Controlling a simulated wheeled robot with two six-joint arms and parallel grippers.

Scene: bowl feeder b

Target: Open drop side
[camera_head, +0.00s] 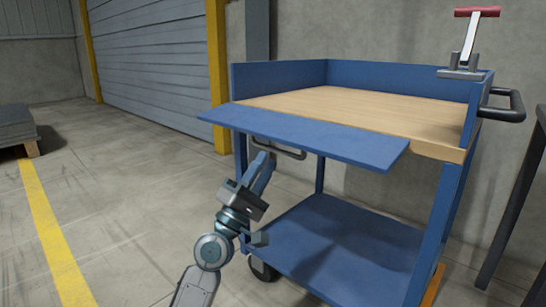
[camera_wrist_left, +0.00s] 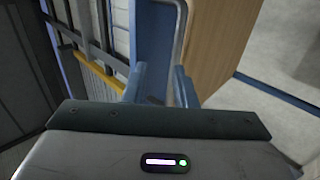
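The drop side (camera_head: 300,134) is a blue panel on the near side of the blue cart (camera_head: 400,75). It is swung outward and lies about level, sticking out from the wooden deck (camera_head: 350,108). A grey bar handle (camera_head: 292,153) hangs under it; a grey bar also runs past the fingers in the left wrist view (camera_wrist_left: 180,30). My left gripper (camera_head: 262,168) is below the panel, close to the handle. In the left wrist view its two fingers (camera_wrist_left: 160,85) stand apart, with the bar near the right finger; contact cannot be told. My right gripper is not in view.
A red-handled lever clamp (camera_head: 469,40) stands on the cart's back right corner, above a dark push handle (camera_head: 508,105). A lower blue shelf (camera_head: 345,245) lies beneath. Dark legs (camera_head: 515,210) stand at the right edge.

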